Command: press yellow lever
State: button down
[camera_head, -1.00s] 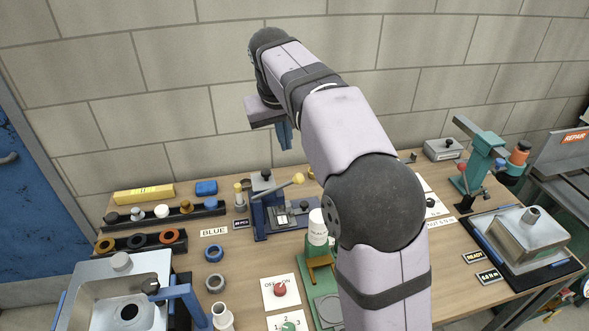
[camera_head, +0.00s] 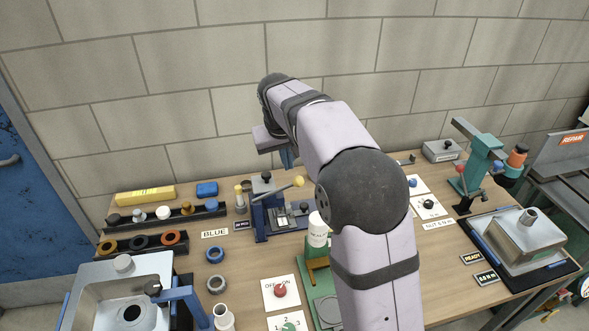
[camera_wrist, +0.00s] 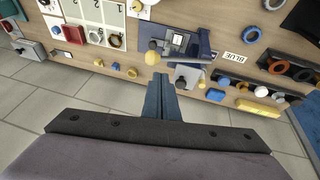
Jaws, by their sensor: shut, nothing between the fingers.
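The yellow lever is a pale arm ending in a yellow ball (camera_head: 298,181), on a blue press (camera_head: 261,219) at the back middle of the bench. In the wrist view the yellow ball (camera_wrist: 152,57) appears just beyond the fingertips, slightly left. My gripper (camera_head: 287,163) is above and behind the lever near the wall, fingers pointing down. In the wrist view its blue fingers (camera_wrist: 160,78) are together with nothing between them. I see no contact with the lever; the exact gap is hard to judge.
A yellow box (camera_head: 145,194), a blue block (camera_head: 207,188) and a rack of knobs (camera_head: 170,216) lie left of the press. A white cylinder (camera_head: 317,230) stands close on its right. A teal press (camera_head: 484,165) stands further right. The brick wall is behind.

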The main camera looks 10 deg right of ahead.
aim_at(296, 179)
jog(key=shift+s+d+p+x, duration=0.1)
jog(key=shift+d+p+x, duration=0.2)
jog(key=shift+x, duration=0.7)
jog(key=shift+s+d+p+x, duration=0.1)
jog(key=shift+p+x, duration=0.25)
jog(key=shift+x, duration=0.65)
jog(key=shift+s+d+p+x, duration=0.1)
jog(key=shift+d+p+x, duration=0.2)
jog(key=shift+x, duration=0.65)
jog(key=shift+f, duration=0.1)
